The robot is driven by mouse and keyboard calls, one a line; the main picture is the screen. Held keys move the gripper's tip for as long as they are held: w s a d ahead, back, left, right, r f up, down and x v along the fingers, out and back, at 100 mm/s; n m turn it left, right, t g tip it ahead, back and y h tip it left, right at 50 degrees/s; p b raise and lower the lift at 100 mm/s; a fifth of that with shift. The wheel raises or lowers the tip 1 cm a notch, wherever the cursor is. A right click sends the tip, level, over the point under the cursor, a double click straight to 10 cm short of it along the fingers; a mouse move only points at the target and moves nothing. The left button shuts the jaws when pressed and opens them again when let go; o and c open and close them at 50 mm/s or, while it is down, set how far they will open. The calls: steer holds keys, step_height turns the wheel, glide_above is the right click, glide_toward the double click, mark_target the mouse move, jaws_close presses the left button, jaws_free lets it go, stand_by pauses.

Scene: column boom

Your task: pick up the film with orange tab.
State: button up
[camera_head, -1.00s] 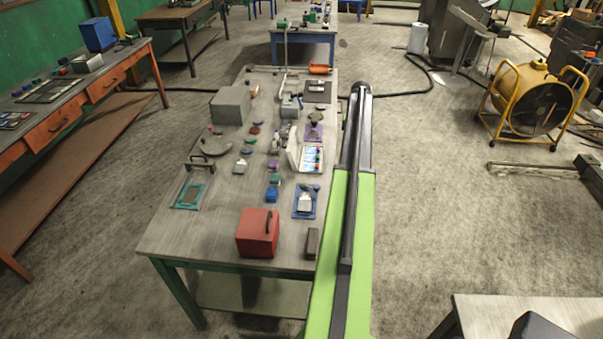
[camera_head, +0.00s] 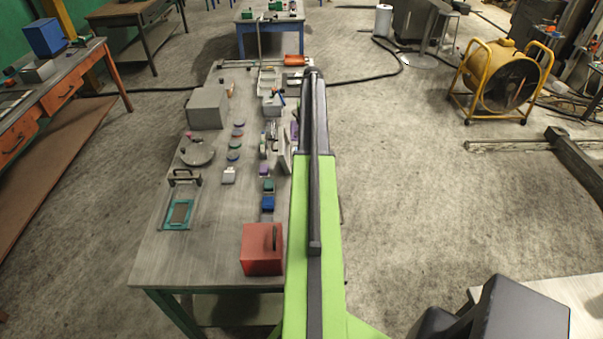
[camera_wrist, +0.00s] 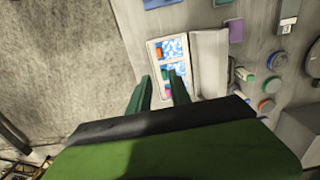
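The film with the orange tab (camera_wrist: 174,48) lies in the end compartment of an open white case (camera_wrist: 152,60), in the wrist view. Its orange tab is on the film's left side. Films with green-blue and pink tabs lie in the compartments nearer my gripper. My gripper (camera_wrist: 161,78) is open and empty, its two green fingers apart over the near part of the case. The orange-tabbed film is beyond the fingertips, and I cannot tell how high they are. In the head view, my arm hides most of the case; its raised lid (camera_head: 285,150) shows at the arm's left edge.
The bench carries a red box (camera_head: 262,250), a grey box (camera_head: 206,108), a teal-framed plate (camera_head: 179,214) and several small round pieces. In the wrist view, a purple block (camera_wrist: 236,30) stands near the case lid. Open floor lies right of the bench, with a yellow fan (camera_head: 503,78) beyond.

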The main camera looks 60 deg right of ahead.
steer(key=f+b, duration=1.2)
steer(key=shift+s+d+f, duration=0.15)
steer(key=shift+s+f, duration=0.05)
steer(key=shift+f, duration=0.1)
steer(key=shift+r, duration=0.1)
steer(key=f+b, duration=0.1)
steer(key=b, duration=0.1)
steer(key=f+b, duration=0.1)
steer(key=f, duration=0.1)
steer(key=f+b, duration=0.2)
steer(key=shift+s+a+f+b, duration=0.1)
steer(key=shift+a+f+b, duration=0.1)
steer(key=shift+a+b, duration=0.15)
steer(key=shift+r, duration=0.15)
jaws_close()
